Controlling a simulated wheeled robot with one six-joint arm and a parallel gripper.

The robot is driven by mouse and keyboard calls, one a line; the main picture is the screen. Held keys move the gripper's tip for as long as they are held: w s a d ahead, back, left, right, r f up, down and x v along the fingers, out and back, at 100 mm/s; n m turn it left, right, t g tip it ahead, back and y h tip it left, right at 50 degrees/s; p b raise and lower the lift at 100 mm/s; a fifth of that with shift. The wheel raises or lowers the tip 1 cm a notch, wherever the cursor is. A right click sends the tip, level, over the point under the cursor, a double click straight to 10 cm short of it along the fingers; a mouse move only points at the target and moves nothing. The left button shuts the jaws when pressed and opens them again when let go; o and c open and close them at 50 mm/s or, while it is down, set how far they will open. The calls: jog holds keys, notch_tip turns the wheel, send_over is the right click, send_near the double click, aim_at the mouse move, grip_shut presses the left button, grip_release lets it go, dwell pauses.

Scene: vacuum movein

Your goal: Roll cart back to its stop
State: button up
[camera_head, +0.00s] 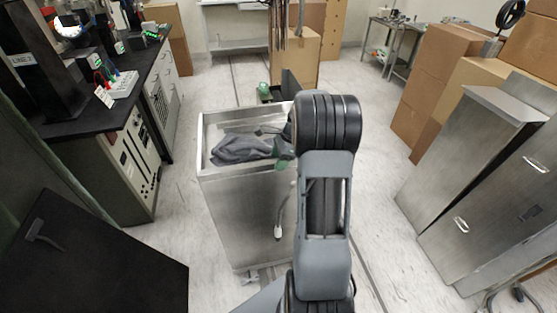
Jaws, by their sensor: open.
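A steel, open-topped cart (235,215) stands upright in the middle of the floor, directly in front of me. A crumpled dark grey cloth lies in its top. My gripper (273,127) reaches over the right part of the cart's top, partly hidden by my own arm. Its two green-tipped fingers are spread, one near the far rim and one over the top opening. I cannot tell whether either touches the cart. The cart's right side is hidden behind my arm. I cannot make out a stop for it.
Dark floor lines (235,80) run away beyond the cart. A black-topped bench with instruments (90,115) stands at left, a dark panel (90,260) at near left. Cardboard boxes (425,75) and steel cabinets (470,150) line the right. Floor between cart and cabinets is clear.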

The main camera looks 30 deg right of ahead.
jog(key=shift+f, duration=0.2)
jog(key=shift+c, duration=0.4)
grip_shut()
